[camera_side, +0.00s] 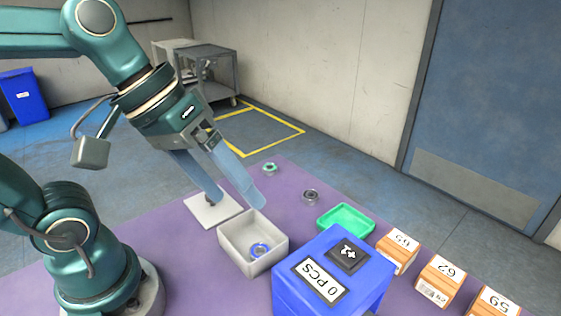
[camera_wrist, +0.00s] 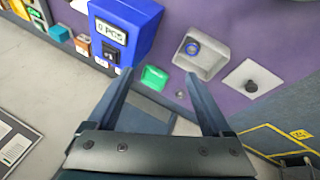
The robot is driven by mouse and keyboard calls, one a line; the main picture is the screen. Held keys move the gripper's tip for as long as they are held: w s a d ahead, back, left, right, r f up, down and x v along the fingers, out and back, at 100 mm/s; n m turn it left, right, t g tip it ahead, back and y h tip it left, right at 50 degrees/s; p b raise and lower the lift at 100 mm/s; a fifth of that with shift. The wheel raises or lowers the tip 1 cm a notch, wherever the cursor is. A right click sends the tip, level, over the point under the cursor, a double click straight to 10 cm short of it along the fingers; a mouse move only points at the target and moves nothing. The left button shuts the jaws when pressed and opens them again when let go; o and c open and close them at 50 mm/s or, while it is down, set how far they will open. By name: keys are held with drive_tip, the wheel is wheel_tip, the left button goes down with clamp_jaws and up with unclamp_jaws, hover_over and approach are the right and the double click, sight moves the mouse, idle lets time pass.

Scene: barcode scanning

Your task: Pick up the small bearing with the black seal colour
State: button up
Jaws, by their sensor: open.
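A small dark grey bearing (camera_side: 311,196) lies on the purple mat, behind the green tray; it seems to show in the wrist view (camera_wrist: 180,95) as a small dark spot. A bearing with a green ring (camera_side: 269,168) lies farther back on the mat. A bearing with a blue ring (camera_side: 259,249) lies in the white bin (camera_side: 232,257), also visible in the wrist view (camera_wrist: 193,48). A small dark object (camera_wrist: 251,86) stands on a white plate (camera_side: 198,209); I cannot tell what it is. My gripper (camera_side: 237,200) is open and empty, above the mat near the plate and bin.
A blue box (camera_side: 290,292) with a "0 PCS" display stands at the front. The green tray (camera_side: 345,217) is behind it. Orange numbered boxes (camera_side: 441,280) line the right. The purple mat (camera_side: 295,220) is clear around the dark bearing.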

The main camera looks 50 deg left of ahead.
drive_tip(key=w+d+r+n+g+h, duration=0.1)
drive_tip(key=w+d+n+g+h, duration=0.1)
drive_tip(key=w+n+h, duration=0.35)
drive_tip(key=n+t+h, duration=0.3)
drive_tip(key=n+t, duration=0.1)
drive_tip(key=n, duration=0.9)
hover_over(310, 194)
drive_tip(key=s, duration=0.2)
wheel_tip(310, 194, down, 10)
drive_tip(key=a+f+n, duration=0.1)
drive_tip(key=f, duration=0.2)
drive_tip(key=s+a+f+n, duration=0.1)
drive_tip(key=a+f, duration=0.1)
drive_tip(key=a+f+n+t, duration=0.1)
drive_tip(key=a+f, duration=0.1)
drive_tip(key=f, duration=0.1)
drive_tip(key=shift+s+f, duration=0.25)
drive_tip(key=shift+f, duration=0.05)
drive_tip(key=shift+x, duration=2.4)
drive_tip(key=shift+c, duration=0.3)
clamp_jaws()
